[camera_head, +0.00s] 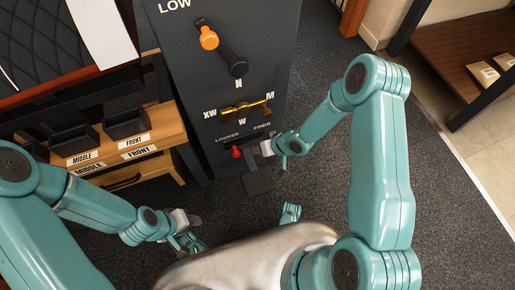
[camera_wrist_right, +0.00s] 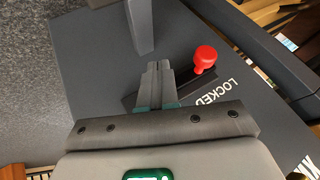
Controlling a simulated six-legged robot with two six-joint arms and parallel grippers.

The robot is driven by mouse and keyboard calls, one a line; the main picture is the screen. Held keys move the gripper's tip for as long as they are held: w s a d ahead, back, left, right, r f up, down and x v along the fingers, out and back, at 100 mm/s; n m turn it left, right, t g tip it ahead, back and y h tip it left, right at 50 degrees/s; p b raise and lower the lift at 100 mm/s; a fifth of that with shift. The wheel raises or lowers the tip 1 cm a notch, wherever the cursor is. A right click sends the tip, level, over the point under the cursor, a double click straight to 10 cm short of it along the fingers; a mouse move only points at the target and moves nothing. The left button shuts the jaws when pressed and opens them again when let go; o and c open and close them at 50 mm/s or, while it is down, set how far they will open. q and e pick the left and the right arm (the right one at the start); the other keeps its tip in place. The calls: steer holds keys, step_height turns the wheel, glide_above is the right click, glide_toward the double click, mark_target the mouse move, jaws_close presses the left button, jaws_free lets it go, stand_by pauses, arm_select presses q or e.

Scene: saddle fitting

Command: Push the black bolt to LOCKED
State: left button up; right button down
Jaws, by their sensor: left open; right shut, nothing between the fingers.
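The bolt's red knob (camera_head: 237,153) stands at the LOCKED end of a dark slot on the grey panel (camera_head: 190,60), below the LOCKED and FREE labels. In the right wrist view the red knob (camera_wrist_right: 205,57) sits beside the LOCKED lettering (camera_wrist_right: 219,93), at one end of the dark slot bar (camera_wrist_right: 187,85). My right gripper (camera_wrist_right: 160,68) is shut and empty over the slot, on the FREE side of the knob, with a small gap showing between them. My left gripper (camera_head: 195,244) is open and empty, low and away from the panel.
Above the slot are a brass lever (camera_head: 245,109) with letters around it and an orange-knobbed lever (camera_head: 209,38). A dark square plate (camera_head: 259,181) juts out below the slot. A wooden shelf with black bins (camera_head: 127,121) stands at left. Carpet is open at right.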

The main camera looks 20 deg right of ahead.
arm_select(q)
steer(key=r+p, duration=0.1)
steer(key=d+r+p, duration=0.1)
steer(key=p, duration=0.1)
steer(key=s+r+p, duration=0.1)
steer(key=r, duration=0.1)
steer(key=shift+d+p, duration=0.15)
steer(key=shift+p, duration=0.15)
arm_select(e)
steer(key=v, duration=1)
steer(key=shift+s+d, duration=0.1)
steer(key=s+a+f+m+g+h, duration=0.1)
steer(key=s+a+m+g, duration=0.15)
steer(key=s, duration=0.45)
steer(key=s+a+m+g+h, duration=0.15)
steer(key=s+a, duration=0.25)
steer(key=s, duration=0.4)
arm_select(q)
step_height(320, 180, up, 28)
steer(key=p, duration=2.8)
steer(key=shift+s+d+r+m, duration=0.15)
steer(key=shift+r+m, duration=0.1)
steer(key=shift+m, duration=0.05)
arm_select(e)
step_height(320, 180, up, 28)
steer(key=shift+a+n+g, duration=0.2)
steer(key=shift+n+g, duration=0.1)
steer(key=shift+n, duration=0.1)
